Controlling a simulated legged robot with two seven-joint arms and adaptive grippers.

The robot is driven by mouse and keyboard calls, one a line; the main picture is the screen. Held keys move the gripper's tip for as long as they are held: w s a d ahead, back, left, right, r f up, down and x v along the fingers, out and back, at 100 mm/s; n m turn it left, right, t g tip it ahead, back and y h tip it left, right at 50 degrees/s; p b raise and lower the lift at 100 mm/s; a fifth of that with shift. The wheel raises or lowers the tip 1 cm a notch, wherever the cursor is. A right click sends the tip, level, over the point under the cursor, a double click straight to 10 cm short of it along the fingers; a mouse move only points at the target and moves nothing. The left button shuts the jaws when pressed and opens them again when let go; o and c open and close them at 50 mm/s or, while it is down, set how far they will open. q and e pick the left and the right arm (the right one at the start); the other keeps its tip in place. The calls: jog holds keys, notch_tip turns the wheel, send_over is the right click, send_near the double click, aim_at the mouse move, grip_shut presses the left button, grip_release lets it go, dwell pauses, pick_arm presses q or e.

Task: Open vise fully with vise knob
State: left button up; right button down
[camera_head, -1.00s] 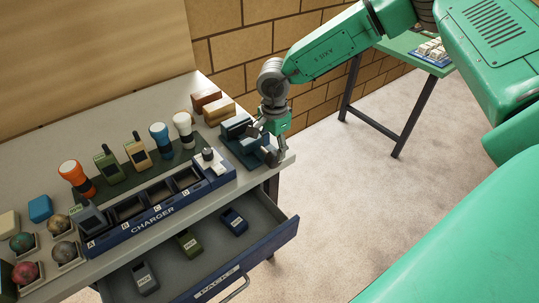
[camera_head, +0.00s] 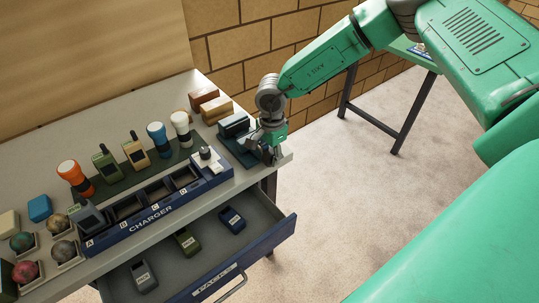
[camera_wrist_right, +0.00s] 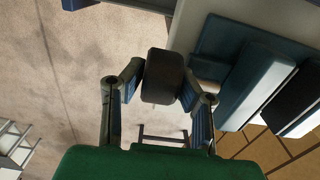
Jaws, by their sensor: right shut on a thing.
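The blue vise (camera_head: 231,127) stands at the right end of the workbench, partly hidden behind my right gripper. In the right wrist view its blue jaw blocks (camera_wrist_right: 252,85) show on the right, with a dark piece beside them. The dark round vise knob (camera_wrist_right: 162,77) sits between the two fingers of my right gripper (camera_wrist_right: 162,92), which is shut on it from both sides. In the head view my right gripper (camera_head: 268,152) is at the bench's right edge, and the knob is hidden there. My left gripper is in neither view.
A charger rack (camera_head: 150,215) stands along the bench front, left of the vise. Behind it are torches and radios on a green mat. An open drawer (camera_head: 240,268) with several packs juts out below. Wooden blocks (camera_head: 212,106) lie behind the vise. Right of the bench is open floor.

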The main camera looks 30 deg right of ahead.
jog(key=shift+d+f, duration=0.25)
jog(key=shift+d, duration=0.65)
jog(key=shift+a+r, duration=0.1)
jog(key=shift+a, duration=0.35)
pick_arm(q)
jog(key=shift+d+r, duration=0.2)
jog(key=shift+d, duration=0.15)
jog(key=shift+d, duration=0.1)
pick_arm(e)
jog(key=shift+h, duration=0.3)
